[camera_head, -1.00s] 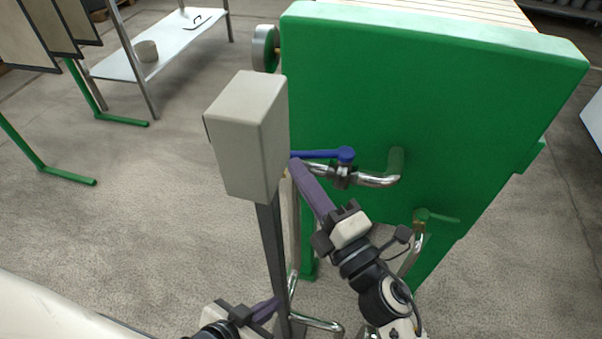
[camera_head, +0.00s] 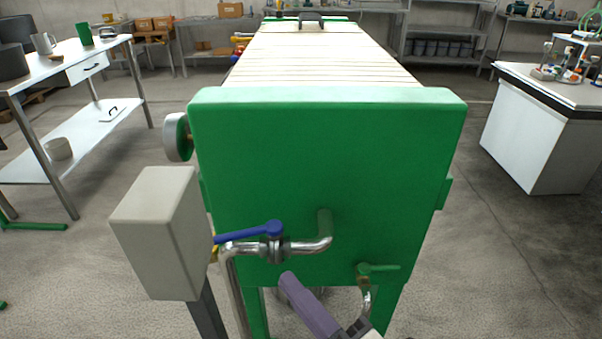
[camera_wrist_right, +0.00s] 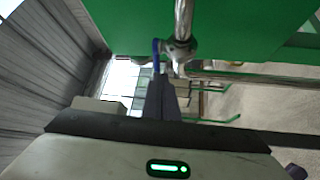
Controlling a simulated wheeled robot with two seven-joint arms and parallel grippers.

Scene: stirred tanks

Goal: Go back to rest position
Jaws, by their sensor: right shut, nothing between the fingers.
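My right gripper (camera_head: 288,280) shows at the bottom middle of the head view, its purple fingers closed and empty. It is below the pipe with the blue-handled valve (camera_head: 272,231) and apart from it. The same fingers show in the right wrist view (camera_wrist_right: 162,82), with the blue handle (camera_wrist_right: 156,47) and the metal pipe beyond them. The blue handle points left, along the horizontal pipe. My left gripper is not in view.
A green press-like machine (camera_head: 320,150) stands ahead. A grey box on a post (camera_head: 160,235) is at its left. A lower valve with a green handle (camera_head: 380,268) is at the right. A steel table (camera_head: 80,62) is left, a white cabinet (camera_head: 540,135) right.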

